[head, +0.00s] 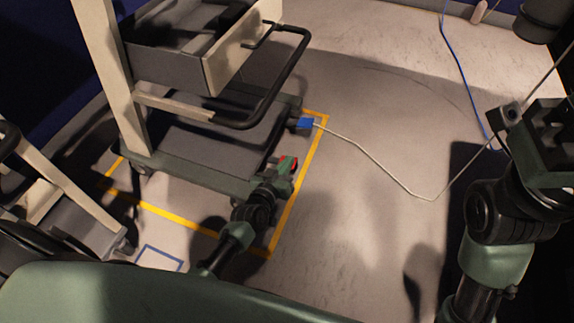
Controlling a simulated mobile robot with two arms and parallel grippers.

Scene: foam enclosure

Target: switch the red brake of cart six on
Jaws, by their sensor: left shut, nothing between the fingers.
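The cart (190,150), with a grey lower deck, cream posts and a drawer, stands inside a yellow floor outline. No number is readable on it. A small red part (294,163), which looks like the brake, shows at the cart's lower front right corner. My left gripper (284,168) is low beside that corner, shut and empty, with its tips right at the red part. I cannot tell whether they touch. The gripper partly hides the red part, so its position is unclear. My right arm is at the right edge, and its gripper (510,116) is too dark to read.
A black handle loop (285,85) juts from the cart. Another cart (65,215) stands at the left. A blue cable (458,65) crosses the back. The floor right of the yellow line (298,192) is mostly clear.

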